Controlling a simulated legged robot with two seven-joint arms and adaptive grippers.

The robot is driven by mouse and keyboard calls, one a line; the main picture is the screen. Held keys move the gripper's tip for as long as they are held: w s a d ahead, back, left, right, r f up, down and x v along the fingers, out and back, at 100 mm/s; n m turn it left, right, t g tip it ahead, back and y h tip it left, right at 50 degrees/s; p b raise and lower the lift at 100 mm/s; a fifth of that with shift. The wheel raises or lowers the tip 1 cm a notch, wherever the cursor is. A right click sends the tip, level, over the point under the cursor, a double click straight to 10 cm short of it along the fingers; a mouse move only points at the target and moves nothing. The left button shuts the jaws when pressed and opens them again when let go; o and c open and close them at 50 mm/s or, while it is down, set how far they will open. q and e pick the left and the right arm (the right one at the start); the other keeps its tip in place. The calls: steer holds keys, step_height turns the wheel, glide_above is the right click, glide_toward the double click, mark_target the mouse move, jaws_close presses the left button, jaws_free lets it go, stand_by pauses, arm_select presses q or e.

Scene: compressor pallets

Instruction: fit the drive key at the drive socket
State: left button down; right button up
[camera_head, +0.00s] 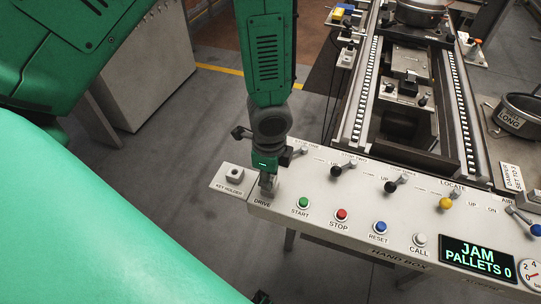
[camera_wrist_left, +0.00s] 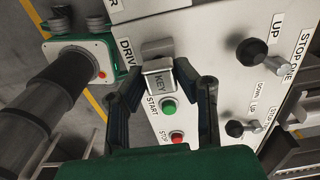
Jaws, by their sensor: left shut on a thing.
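My left gripper (camera_head: 268,181) points down at the near left corner of the hand box, right by the DRIVE label (camera_head: 262,203). In the wrist view its two dark fingers (camera_wrist_left: 172,88) are shut on the drive key, a grey block marked KEY (camera_wrist_left: 159,80). The key is over the panel beside the DRIVE lettering, above the START button. The drive socket is hidden behind the key and fingers, so I cannot tell whether the key is seated. The key holder (camera_head: 235,175), a grey block with a dark opening, is just left of the gripper. My right gripper is out of view.
Green START (camera_head: 303,203), red STOP (camera_head: 342,214), blue RESET (camera_head: 381,226) and white CALL buttons line the hand box. Lever knobs (camera_head: 336,171) stand behind them. The display (camera_head: 478,258) reads JAM, PALLETS 0. A conveyor (camera_head: 362,90) runs behind; open floor is at left.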

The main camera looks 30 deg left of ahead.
arm_select(q)
steer(key=shift+f+b, duration=0.3)
steer(key=shift+f, duration=0.4)
steer(key=c, duration=1.2)
jaws_free()
steer(key=shift+o, duration=0.2)
steer(key=shift+r, duration=0.2)
step_height(320, 180, up, 12)
steer(key=shift+f, duration=0.25)
steer(key=shift+f, duration=0.1)
